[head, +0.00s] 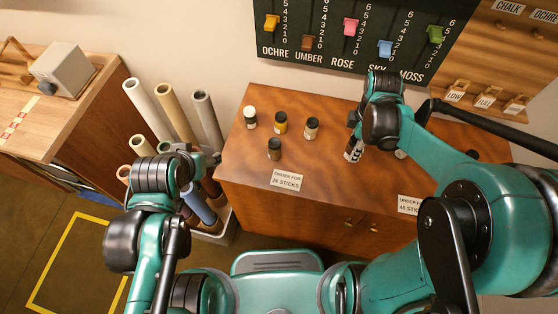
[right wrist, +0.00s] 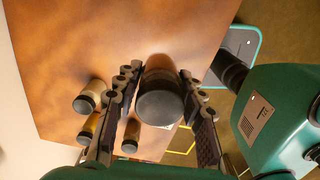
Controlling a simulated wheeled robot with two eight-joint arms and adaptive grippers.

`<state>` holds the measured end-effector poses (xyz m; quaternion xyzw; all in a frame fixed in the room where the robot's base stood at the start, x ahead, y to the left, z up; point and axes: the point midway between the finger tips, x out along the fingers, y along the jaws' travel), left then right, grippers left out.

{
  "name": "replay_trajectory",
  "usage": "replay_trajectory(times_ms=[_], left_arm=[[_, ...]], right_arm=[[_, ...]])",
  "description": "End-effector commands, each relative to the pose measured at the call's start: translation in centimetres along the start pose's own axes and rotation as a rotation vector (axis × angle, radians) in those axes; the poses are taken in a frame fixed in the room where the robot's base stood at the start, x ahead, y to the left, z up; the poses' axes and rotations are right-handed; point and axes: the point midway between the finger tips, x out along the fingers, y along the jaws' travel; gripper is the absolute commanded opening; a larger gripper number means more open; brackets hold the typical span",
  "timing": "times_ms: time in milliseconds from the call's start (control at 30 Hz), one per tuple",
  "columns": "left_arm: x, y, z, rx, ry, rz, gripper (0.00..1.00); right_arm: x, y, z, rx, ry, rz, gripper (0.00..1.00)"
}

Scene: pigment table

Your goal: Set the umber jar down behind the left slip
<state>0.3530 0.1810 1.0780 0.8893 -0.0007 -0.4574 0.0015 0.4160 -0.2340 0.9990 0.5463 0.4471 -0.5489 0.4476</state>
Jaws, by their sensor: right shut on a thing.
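My right gripper (head: 353,148) is shut on a brown jar with a dark lid, which looks like the umber jar (right wrist: 160,98). In the right wrist view the jar sits between both fingers; in the head view the gripper mostly hides it. The gripper is over the right half of the table, right of the left slip. The left slip (head: 287,180), reading "ORDER FOR 26 STICKS", lies near the front edge. A brownish jar (head: 274,148) stands just behind it. My left gripper (head: 205,158) is beside the table's left side, its fingers unclear.
Behind that jar stand a white jar (head: 249,117), a yellow jar (head: 281,123) and a tan jar (head: 311,128). The right slip (head: 409,204) is partly hidden by my arm. Tubes (head: 208,120) stand left of the table (head: 240,160). Bare wood lies between the tan jar and my right gripper.

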Motion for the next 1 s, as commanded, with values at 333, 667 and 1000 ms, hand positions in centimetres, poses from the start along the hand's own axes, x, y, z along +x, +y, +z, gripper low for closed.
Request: replay_trajectory(times_ms=[333,667,1000], left_arm=[[1.6,0.0,1.2,0.0,0.0,0.0,0.6],[3.0,0.0,2.1,0.0,0.0,0.0,0.6],[4.3,0.0,3.1,0.0,0.0,0.0,0.6]], right_arm=[[3.7,0.8,-5.0,-0.008,0.0,0.0,0.07],[6.9,1.8,-10.7,-0.002,0.0,0.0,0.07],[10.5,1.9,-11.0,0.0,0.0,0.0,0.07]])
